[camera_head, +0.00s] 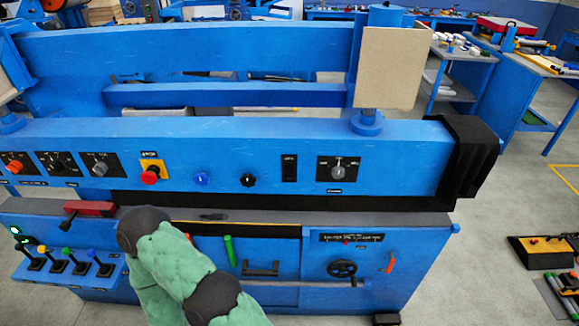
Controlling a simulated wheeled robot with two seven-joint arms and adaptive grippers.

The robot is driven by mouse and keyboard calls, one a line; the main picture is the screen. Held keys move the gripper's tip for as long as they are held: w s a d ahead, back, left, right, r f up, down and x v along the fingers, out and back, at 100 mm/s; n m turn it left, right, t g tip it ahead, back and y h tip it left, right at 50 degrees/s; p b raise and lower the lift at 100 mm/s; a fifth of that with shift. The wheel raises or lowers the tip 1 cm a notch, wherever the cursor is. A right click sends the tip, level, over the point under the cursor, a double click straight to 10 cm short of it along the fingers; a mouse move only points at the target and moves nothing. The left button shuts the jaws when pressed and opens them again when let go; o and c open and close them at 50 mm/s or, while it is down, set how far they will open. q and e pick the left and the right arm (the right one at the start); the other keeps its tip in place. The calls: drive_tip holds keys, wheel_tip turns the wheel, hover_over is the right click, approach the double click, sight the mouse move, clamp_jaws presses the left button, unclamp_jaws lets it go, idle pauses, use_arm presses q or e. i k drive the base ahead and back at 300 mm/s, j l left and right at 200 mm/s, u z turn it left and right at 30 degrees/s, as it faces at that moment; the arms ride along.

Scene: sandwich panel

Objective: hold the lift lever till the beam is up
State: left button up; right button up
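The long blue beam (280,135) with knobs and buttons on its front spans the machine. A dark strip runs under it, just above the grey bed (400,218); I cannot tell the size of any gap. I cannot tell which is the lift lever. One of my arms, green-sleeved with black joints, bends in front of the machine, right of the levers. Neither gripper shows.
A red stop button (149,176) and dark knobs sit on the beam. A red-topped block (90,208) stands on the bed's left end. A black handwheel (342,268) is on the front right. Workbenches stand behind; the right floor has a low black box (545,250).

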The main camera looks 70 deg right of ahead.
sight(66, 251)
drive_tip(key=z, duration=2.2)
drive_tip(key=u, duration=1.5)
drive_tip(key=i+j+z, duration=0.1)
drive_tip(key=z, duration=0.25)
drive_tip(key=i+j+z, duration=0.15)
drive_tip(key=z, duration=0.25)
drive_tip(key=i+j+z, duration=0.1)
drive_tip(key=j, duration=0.25)
drive_tip(key=i+j, duration=0.3)
drive_tip(key=i+j+z, duration=0.15)
drive_tip(key=j, duration=0.2)
drive_tip(key=i+j, duration=0.25)
drive_tip(key=j, duration=0.15)
drive_tip(key=i+j+z, duration=0.15)
drive_tip(key=j, duration=0.2)
